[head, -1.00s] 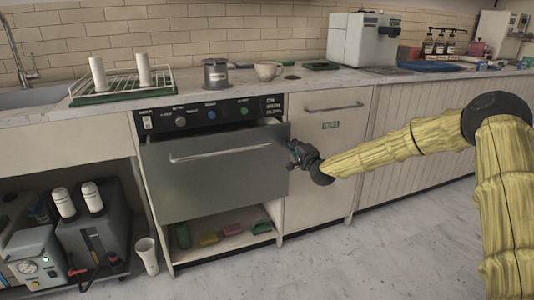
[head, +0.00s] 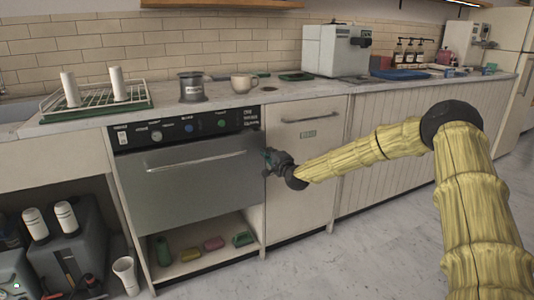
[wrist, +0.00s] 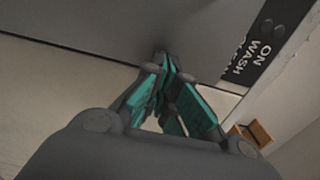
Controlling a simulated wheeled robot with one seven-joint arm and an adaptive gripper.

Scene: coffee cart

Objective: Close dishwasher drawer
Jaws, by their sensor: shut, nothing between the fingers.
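The dishwasher drawer (head: 190,182) has a grey metal front with a long bar handle (head: 195,161). It sits under a black control panel (head: 185,127) and looks nearly flush with the cabinet; a small gap cannot be ruled out. My gripper (head: 270,158) is shut and empty at the drawer front's right edge. In the wrist view my gripper's teal-padded fingers (wrist: 165,75) come together against or very near the grey drawer front (wrist: 110,25). Whether they touch it is hard to tell.
An open shelf (head: 205,262) with several coloured items lies below the drawer. A white cabinet door (head: 305,165) stands to the right. The counter above holds a drying rack (head: 97,102), a dark canister (head: 193,88) and a cup (head: 244,83). The floor in front is clear.

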